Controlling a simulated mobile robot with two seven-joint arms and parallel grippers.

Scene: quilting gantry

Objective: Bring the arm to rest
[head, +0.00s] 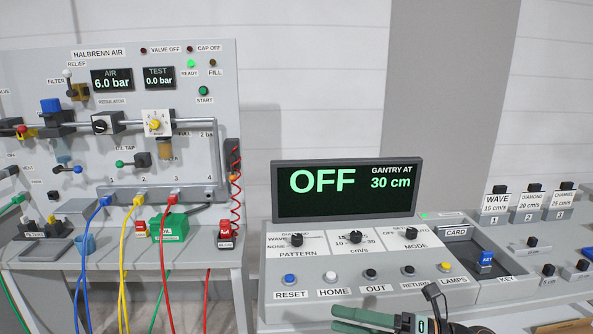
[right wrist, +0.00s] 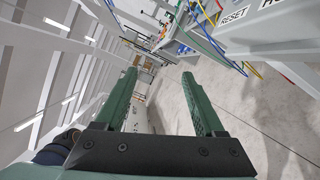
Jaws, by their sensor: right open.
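My right gripper (head: 345,320) shows at the bottom edge of the head view, in front of the control console (head: 262,300), with its green fingers pointing left. In the right wrist view, the two green fingers of the right gripper (right wrist: 159,76) stand apart with nothing between them. Pale floor and the room behind show through the gap. The rest of the right arm is mostly cut off by the frame's lower edge. My left gripper is in neither view.
The console carries a display (head: 347,190) reading OFF, a row of buttons such as RESET (head: 290,279), and a blue key (head: 486,258). An air panel (head: 215,70) stands at left, with blue, yellow and red hoses hanging before it. Open floor (right wrist: 260,120) shows in the wrist view.

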